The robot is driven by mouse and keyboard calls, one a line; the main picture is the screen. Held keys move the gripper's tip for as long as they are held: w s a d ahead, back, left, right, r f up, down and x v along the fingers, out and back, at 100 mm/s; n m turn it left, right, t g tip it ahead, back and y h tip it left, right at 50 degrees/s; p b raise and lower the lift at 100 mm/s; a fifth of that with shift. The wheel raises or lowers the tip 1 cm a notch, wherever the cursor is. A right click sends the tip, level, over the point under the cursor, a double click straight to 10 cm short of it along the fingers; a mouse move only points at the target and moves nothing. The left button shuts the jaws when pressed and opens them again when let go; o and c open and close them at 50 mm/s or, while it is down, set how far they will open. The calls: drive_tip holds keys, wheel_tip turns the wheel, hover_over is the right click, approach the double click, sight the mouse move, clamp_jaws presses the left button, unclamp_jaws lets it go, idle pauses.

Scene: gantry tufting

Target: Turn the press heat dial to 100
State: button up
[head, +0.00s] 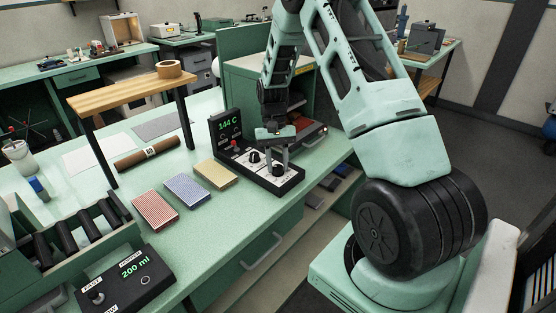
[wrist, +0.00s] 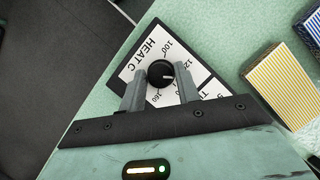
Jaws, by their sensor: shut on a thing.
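The press control box (head: 262,177) stands on the green bench near its right edge. Its display (head: 229,124) reads 144 C. The heat dial (head: 279,169) is a round black knob at the box's right end. It also shows in the wrist view (wrist: 159,75), on a white plate marked HEAT C with 100, 120 and 160 around it. Its white pointer line faces right, between the 120 and 160 marks. My gripper (head: 274,152) reaches down over it. In the wrist view the two grey fingers (wrist: 160,88) are shut on the dial, one on each side.
A second black knob (head: 254,157) and a red button (head: 236,144) sit left of the dial on the same box. A tan block (head: 215,174) lies close by, with blue (head: 187,187) and red striped blocks (head: 155,210) further left. A wooden stand (head: 130,92) is behind.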

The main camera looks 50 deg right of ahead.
drive_tip(key=n, duration=0.2)
drive_tip(key=n+h+p, duration=0.1)
drive_tip(key=n, duration=0.1)
drive_tip(key=shift+w+a+n+g+h, duration=0.1)
drive_tip(key=shift+n+g+h, duration=0.2)
drive_tip(key=shift+g, duration=0.1)
drive_tip(key=n+h, duration=0.1)
drive_tip(key=n, duration=0.2)
drive_tip(key=shift+a+n+h, duration=0.1)
drive_tip(key=shift+n+h, duration=0.2)
drive_tip(key=shift+n, duration=0.1)
drive_tip(key=n, duration=0.2)
drive_tip(key=n+h+p, duration=0.1)
drive_tip(key=n, duration=0.1)
drive_tip(key=shift+a+h, duration=0.1)
drive_tip(key=shift+h, duration=0.2)
drive_tip(key=shift+a+n+t+h, duration=0.1)
drive_tip(key=shift+n+t+h, duration=0.5)
drive_tip(key=shift+n, duration=1.5)
drive_tip(key=o, duration=1)
